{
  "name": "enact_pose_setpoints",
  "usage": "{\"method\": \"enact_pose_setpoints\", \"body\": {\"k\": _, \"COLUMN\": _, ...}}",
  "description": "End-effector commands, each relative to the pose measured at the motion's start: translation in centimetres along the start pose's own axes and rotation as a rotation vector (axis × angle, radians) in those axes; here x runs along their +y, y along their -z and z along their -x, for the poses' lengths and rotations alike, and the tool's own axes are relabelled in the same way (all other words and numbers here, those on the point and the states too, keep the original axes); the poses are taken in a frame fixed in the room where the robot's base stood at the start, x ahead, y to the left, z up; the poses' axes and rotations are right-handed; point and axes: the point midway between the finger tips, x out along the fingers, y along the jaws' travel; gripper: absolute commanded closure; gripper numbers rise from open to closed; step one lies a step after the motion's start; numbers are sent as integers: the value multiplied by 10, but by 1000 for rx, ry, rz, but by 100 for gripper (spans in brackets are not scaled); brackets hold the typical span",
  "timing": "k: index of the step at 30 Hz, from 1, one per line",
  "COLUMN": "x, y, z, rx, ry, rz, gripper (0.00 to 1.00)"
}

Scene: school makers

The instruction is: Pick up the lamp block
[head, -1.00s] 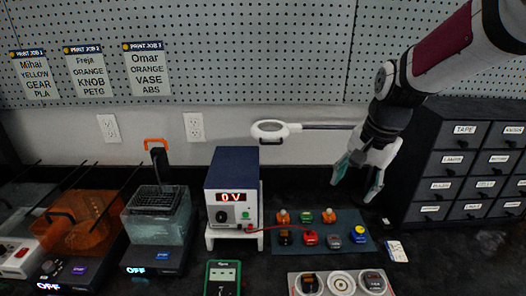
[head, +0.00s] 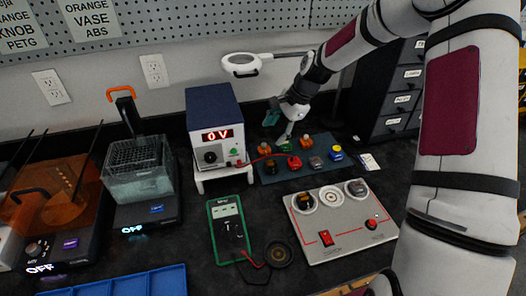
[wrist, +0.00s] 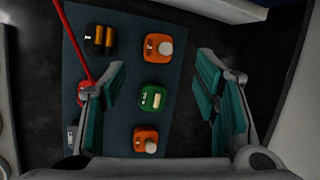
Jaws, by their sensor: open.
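Several small blocks stand on a dark blue mat (head: 262,178). No label shows which is the lamp block. Two orange blocks (wrist: 157,47) (wrist: 146,140) each carry a pale round piece on top. A green block (wrist: 153,97) sits between them; in the head view this back row shows an orange block (head: 265,149), the green block (head: 284,145) and another orange block (head: 306,142). My gripper (head: 280,122) is open and empty above this row. In the wrist view, the row lies between its teal fingers (wrist: 160,82), apart from them.
The front row holds a dark block with orange cylinders (wrist: 100,40), a red block (head: 294,163), a grey block (head: 316,162) and a blue-yellow block (head: 336,153). A power supply (head: 215,130) reading 0 V stands left, a magnifier (head: 240,65) behind. A grey socket board (head: 340,250) and multimeter (head: 228,230) lie in front.

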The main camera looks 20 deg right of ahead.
Motion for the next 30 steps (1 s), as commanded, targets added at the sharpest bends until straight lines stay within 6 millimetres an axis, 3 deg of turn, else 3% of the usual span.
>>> {"method": "enact_pose_setpoints", "body": {"k": 3, "x": 0, "y": 0, "z": -17, "rx": -1, "ry": -2, "rz": 0, "gripper": 44}}
{"method": "enact_pose_setpoints", "body": {"k": 11, "x": 1, "y": 0, "z": -35, "rx": 0, "ry": -2, "rz": 1, "gripper": 44}}
{"method": "enact_pose_setpoints", "body": {"k": 19, "x": 2, "y": -1, "z": -71, "rx": 0, "ry": 0, "rz": 1, "gripper": 44}}
{"method": "enact_pose_setpoints", "body": {"k": 29, "x": 2, "y": 0, "z": -77, "rx": 2, "ry": 0, "rz": 1, "gripper": 44}}
{"method": "enact_pose_setpoints", "body": {"k": 30, "x": 2, "y": 0, "z": -77, "rx": 2, "ry": 0, "rz": 1, "gripper": 53}}
